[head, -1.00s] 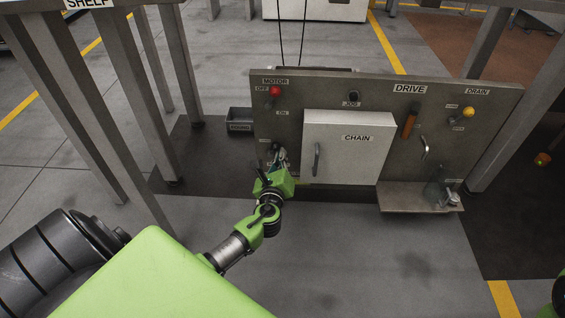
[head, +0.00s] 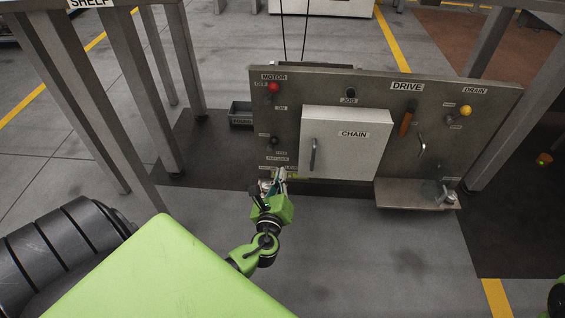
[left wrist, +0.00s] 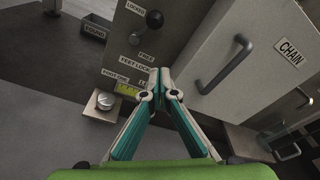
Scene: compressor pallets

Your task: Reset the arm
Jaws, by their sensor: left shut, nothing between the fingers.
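My left gripper (head: 279,178) is in front of the lower left part of the grey DRIVE panel (head: 290,110). Its teal and grey fingers (left wrist: 160,75) are shut with nothing between them. In the head view a black knob (head: 273,141) shows on the panel just above the gripper. In the left wrist view this black knob (left wrist: 154,18) is ahead of the fingertips, near labels reading LOCKED and FREE. A round silver knob (left wrist: 105,100) with a yellow label beside it is left of the fingers. My right gripper is not in view.
The white CHAIN door (head: 345,150) with its handle (head: 313,155) is right of the gripper. A red MOTOR knob (head: 273,88), a yellow DRAIN knob (head: 465,111) and a small shelf (head: 415,195) are on the panel. Metal posts (head: 150,90) stand on the left. Floor in front is clear.

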